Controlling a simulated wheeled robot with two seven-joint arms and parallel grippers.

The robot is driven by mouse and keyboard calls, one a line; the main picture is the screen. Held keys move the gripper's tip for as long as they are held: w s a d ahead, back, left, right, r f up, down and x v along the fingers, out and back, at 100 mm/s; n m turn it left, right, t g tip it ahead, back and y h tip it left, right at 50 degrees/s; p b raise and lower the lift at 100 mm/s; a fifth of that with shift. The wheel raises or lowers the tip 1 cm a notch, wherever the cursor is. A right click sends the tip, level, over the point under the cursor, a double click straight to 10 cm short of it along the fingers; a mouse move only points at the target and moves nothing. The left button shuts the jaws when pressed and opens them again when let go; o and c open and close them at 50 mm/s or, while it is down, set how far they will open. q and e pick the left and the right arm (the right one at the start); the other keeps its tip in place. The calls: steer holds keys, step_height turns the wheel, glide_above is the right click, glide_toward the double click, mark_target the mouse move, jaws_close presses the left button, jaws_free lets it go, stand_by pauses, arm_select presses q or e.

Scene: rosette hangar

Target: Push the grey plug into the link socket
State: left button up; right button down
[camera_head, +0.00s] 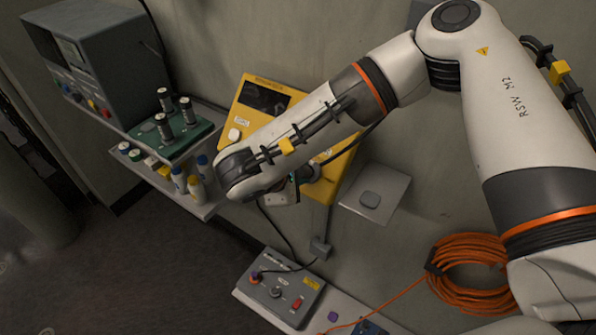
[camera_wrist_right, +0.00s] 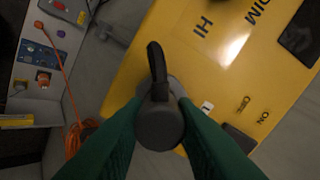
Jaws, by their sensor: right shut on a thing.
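My right gripper (camera_head: 300,180) reaches down to the yellow wall panel (camera_head: 338,172), its fingers mostly hidden by the wrist in the head view. In the right wrist view its green fingers (camera_wrist_right: 160,112) are shut on a dark grey round body with a bent black piece, seemingly the grey plug (camera_wrist_right: 158,128). A paler grey round part (camera_wrist_right: 174,86) shows behind it on the yellow panel. I cannot tell whether that is the link socket, or whether the plug touches it. My left gripper is not in view.
A grey control box (camera_head: 282,288) with a red switch stands on the lower ledge. An orange cable coil (camera_head: 468,275) hangs at right. A shelf at left holds bottles (camera_head: 195,188) and a green block with dark cylinders (camera_head: 172,138). A grey plate (camera_head: 390,187) lies right of the panel.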

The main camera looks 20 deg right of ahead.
stand_by(0.7)
steer(key=c, duration=1.1)
jaws_free()
steer(key=b+v, duration=0.2)
steer(key=v, duration=1)
steer(key=shift+d+b, duration=0.1)
steer(key=shift+b, duration=0.2)
